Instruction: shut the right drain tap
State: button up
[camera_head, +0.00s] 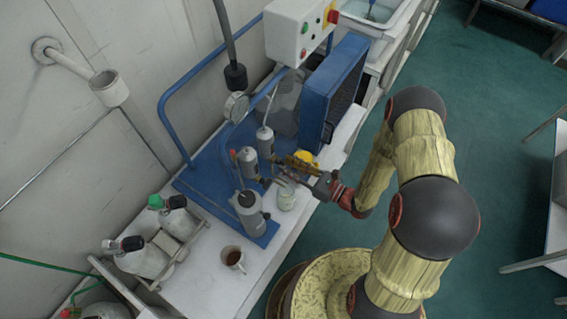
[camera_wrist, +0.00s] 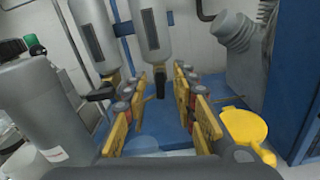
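Two slim grey cylinders hang side by side over the blue panel base, each with a black fitting below. The right cylinder (camera_wrist: 150,28) has its black drain tap (camera_wrist: 160,84) pointing down. The left cylinder (camera_wrist: 95,35) has a black tap handle (camera_wrist: 103,93) lying sideways. In the head view these cylinders (camera_head: 265,142) stand just left of my gripper (camera_head: 287,170). In the wrist view my gripper (camera_wrist: 162,95) is open, its yellow fingers either side of the right cylinder's lower end. Whether a finger touches the tap I cannot tell.
A larger grey cylinder (camera_wrist: 40,115) is close on the left. A yellow round part (camera_wrist: 243,127) is close on the right. A jar (camera_head: 286,199) and a mug (camera_head: 234,258) stand on the bench. A blue box (camera_head: 331,92) rises behind.

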aim_at(282, 164)
jog(key=shift+x, duration=1.3)
jog(key=shift+c, duration=0.5)
grip_shut()
